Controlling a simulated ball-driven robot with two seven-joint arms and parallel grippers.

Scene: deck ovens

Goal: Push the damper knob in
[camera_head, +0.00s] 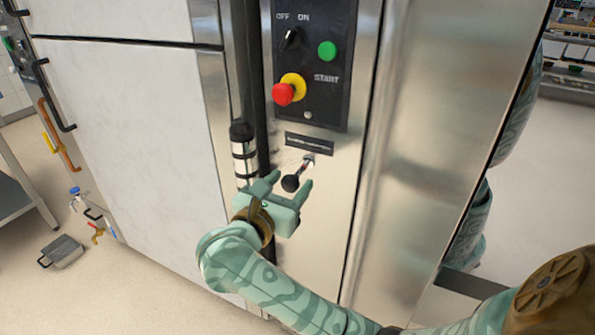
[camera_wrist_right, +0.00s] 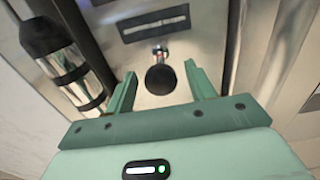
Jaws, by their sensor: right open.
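The damper knob (camera_head: 290,183) is a black ball on a short metal rod that sticks out of the steel panel, below a small dark label plate (camera_head: 309,144). My right gripper (camera_head: 289,182) is open and empty, with one finger on each side of the knob. In the right wrist view its fingers (camera_wrist_right: 160,78) stand apart, and no contact with the knob shows. My left gripper is not in view.
Above the knob is a black control panel (camera_head: 340,100) with a red stop button (camera_head: 284,94), a green start button (camera_head: 327,51) and a rotary switch (camera_head: 290,39).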

